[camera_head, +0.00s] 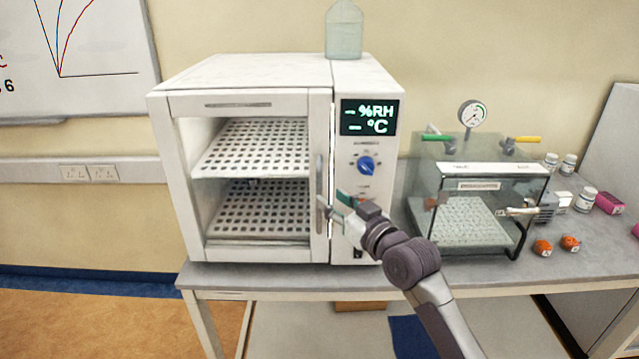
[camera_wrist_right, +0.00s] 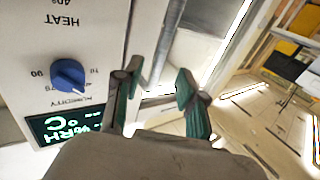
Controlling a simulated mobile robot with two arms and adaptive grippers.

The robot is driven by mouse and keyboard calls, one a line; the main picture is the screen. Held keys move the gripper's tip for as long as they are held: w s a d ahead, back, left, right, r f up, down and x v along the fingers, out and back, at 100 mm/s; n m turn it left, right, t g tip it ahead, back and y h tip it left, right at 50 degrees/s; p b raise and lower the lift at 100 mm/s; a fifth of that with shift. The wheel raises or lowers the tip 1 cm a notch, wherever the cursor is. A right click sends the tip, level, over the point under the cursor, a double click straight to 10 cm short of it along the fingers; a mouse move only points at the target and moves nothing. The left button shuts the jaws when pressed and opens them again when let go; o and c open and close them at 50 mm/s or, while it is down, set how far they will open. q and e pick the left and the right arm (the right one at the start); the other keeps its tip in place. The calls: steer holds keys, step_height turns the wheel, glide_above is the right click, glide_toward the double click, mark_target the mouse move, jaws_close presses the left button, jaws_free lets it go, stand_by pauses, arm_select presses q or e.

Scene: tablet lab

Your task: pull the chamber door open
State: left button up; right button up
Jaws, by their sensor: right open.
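The chamber door (camera_head: 249,103) is a white frame with a clear window on the front of the white chamber. It looks closed. Its handle (camera_head: 319,178) is a grey upright bar on the door's right edge. My right gripper (camera_head: 332,204) is at the lower part of the handle, its arm coming from the lower right. In the right wrist view, the two fingers of my right gripper (camera_wrist_right: 156,95) are apart, and the handle (camera_wrist_right: 157,58) appears between them. I cannot tell whether either finger touches it. My left gripper is out of view.
The control panel with a blue knob (camera_head: 366,165) and a display (camera_head: 369,117) is right of the door. A bottle (camera_head: 344,32) stands on top. A clear box with a gauge (camera_head: 472,114) stands at right on the grey bench (camera_head: 420,261). The space left of the chamber is clear.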

mark_target(321, 191)
steer(key=p+x, duration=0.1)
steer(key=x, duration=0.5)
steer(key=shift+c, duration=0.2)
jaws_close()
